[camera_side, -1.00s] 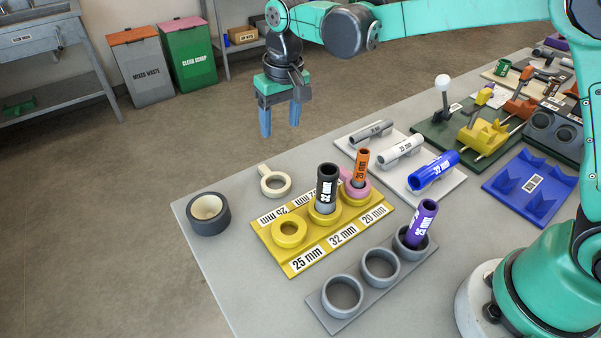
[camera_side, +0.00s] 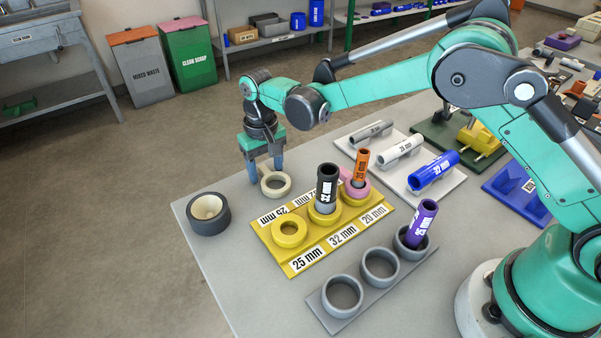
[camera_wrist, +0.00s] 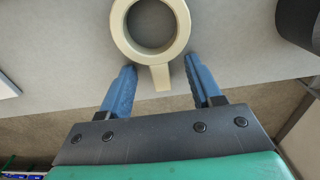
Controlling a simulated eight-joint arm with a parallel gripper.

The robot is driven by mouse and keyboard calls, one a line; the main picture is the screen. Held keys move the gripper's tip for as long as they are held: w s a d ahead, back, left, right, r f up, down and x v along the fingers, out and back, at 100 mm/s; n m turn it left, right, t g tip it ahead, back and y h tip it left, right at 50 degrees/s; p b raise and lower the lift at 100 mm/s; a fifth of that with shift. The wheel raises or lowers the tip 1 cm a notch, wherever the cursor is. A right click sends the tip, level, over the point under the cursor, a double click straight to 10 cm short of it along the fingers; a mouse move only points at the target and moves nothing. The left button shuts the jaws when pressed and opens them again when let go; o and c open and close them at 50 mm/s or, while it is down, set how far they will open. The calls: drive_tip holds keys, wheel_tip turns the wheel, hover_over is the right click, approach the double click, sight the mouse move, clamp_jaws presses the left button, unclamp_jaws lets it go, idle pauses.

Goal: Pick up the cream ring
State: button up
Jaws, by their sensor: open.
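The cream ring (camera_side: 275,184) lies flat on the grey table behind the yellow holder. In the wrist view the cream ring (camera_wrist: 183,36) is at the top centre, with its short tab pointing toward my gripper. My gripper (camera_side: 265,177) is low over the far edge of the table at the ring. Its blue fingers are open, and in the wrist view my gripper (camera_wrist: 161,82) has one finger on each side of the tab, with gaps between. Whether the fingertips touch the table I cannot tell. Part of the tab is hidden by a finger in the side view.
A dark tape roll (camera_side: 208,214) stands left of the ring. The yellow holder (camera_side: 300,262) with upright black and orange pipes is in front. A grey three-ring holder (camera_side: 337,313) holds a purple pipe. Pale trays (camera_side: 430,188) with pipes lie to the right.

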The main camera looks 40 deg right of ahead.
sight(266, 170)
drive_tip(key=shift+c, duration=0.2)
clamp_jaws()
drive_tip(key=shift+r, duration=0.1)
wheel_tip(266, 170, up, 19)
drive_tip(key=s+d+f, duration=0.1)
drive_tip(key=s+d, duration=0.2)
drive_tip(key=s, duration=0.7)
drive_tip(key=shift+s, duration=0.1)
